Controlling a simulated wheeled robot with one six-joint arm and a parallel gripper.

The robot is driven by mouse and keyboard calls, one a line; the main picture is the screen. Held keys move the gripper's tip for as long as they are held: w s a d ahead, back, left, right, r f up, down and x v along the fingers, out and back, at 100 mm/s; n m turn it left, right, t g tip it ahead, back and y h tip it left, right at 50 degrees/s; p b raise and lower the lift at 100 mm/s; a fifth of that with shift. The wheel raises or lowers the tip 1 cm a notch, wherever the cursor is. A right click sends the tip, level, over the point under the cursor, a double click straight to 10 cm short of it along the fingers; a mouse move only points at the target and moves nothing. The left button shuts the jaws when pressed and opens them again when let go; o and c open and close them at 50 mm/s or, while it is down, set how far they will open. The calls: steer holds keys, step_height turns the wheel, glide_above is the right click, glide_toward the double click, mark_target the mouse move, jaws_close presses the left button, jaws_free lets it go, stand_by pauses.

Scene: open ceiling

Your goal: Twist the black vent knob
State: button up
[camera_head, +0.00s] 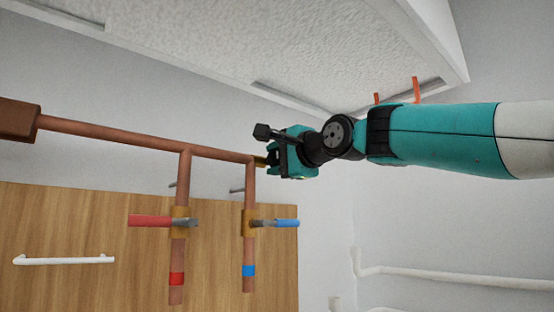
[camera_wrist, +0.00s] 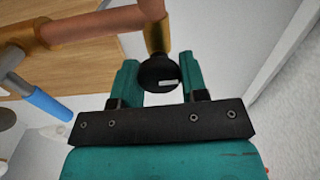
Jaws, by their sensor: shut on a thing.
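The black vent knob (camera_wrist: 158,74), with a small white mark on its face, sits at the end of a brass fitting (camera_wrist: 155,35) in the wrist view. My gripper (camera_wrist: 159,63) has one teal finger on each side of it and is shut on it. In the head view my gripper (camera_head: 268,159) is at the right end of the horizontal copper pipe (camera_head: 115,137). There the knob is hidden behind the gripper, and only a bit of brass shows.
Two copper pipes hang below the horizontal one, with a red-handled valve (camera_head: 150,221) and a blue-handled valve (camera_head: 286,223). Behind them are a wooden panel (camera_head: 80,225) and a white handle (camera_head: 64,260). A ceiling frame (camera_head: 215,75) hangs above.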

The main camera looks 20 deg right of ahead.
steer(key=shift+m, duration=0.3)
stand_by(0.4)
steer(key=o, duration=0.9)
steer(key=b+v, duration=0.6)
steer(key=v, duration=1.1)
steer(key=shift+s+b, duration=0.2)
steer(key=shift+b, duration=0.15)
